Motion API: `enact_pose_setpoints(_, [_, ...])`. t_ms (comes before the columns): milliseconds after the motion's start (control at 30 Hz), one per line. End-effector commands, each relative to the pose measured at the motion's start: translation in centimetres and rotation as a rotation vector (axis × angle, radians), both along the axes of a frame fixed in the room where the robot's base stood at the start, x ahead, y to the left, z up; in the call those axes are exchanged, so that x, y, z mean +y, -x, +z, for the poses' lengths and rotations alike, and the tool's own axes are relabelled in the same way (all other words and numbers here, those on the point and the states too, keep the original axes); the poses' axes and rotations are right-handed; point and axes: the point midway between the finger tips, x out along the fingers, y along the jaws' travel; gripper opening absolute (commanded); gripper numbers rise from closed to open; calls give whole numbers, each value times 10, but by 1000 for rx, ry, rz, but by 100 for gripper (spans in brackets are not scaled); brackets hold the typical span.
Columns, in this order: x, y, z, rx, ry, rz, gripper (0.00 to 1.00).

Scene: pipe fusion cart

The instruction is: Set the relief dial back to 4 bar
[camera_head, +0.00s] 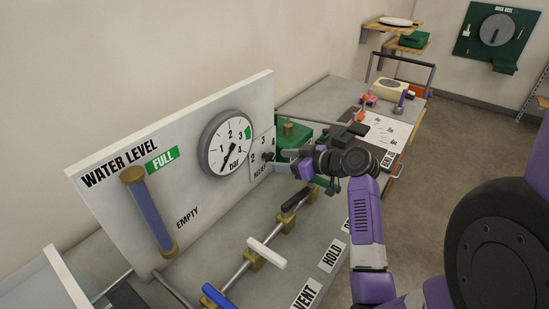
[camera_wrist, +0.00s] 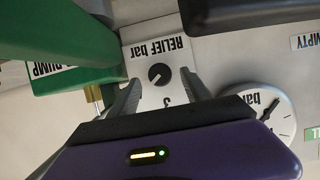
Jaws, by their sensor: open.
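The relief dial is a small dark round knob (camera_wrist: 159,74) on a white plate (camera_wrist: 145,45) marked "RELIEF bar", seen upside down in the wrist view. A "3" shows on the plate below the knob, and a pale mark slants across the knob. I cannot read its exact setting. My gripper (camera_wrist: 161,82) is open, with one finger on each side of the knob in the picture. Contact with it cannot be told.
A round pressure gauge (camera_head: 226,143) is left of the relief plate, on the white panel (camera_head: 110,205). A green block (camera_head: 290,140) stands close by on the right. A rail with a white handle (camera_head: 266,252) and a blue handle (camera_head: 217,296) runs in front of the panel.

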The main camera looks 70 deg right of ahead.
Motion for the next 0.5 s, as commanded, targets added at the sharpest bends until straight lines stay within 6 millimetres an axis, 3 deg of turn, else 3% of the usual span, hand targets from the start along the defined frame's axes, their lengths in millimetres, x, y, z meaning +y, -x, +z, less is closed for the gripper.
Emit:
enact_pose_setpoints(200, [-5,-22,-9,0,-2,0,57])
enact_pose_setpoints(500, [-7,-28,-12,1,-1,0,57])
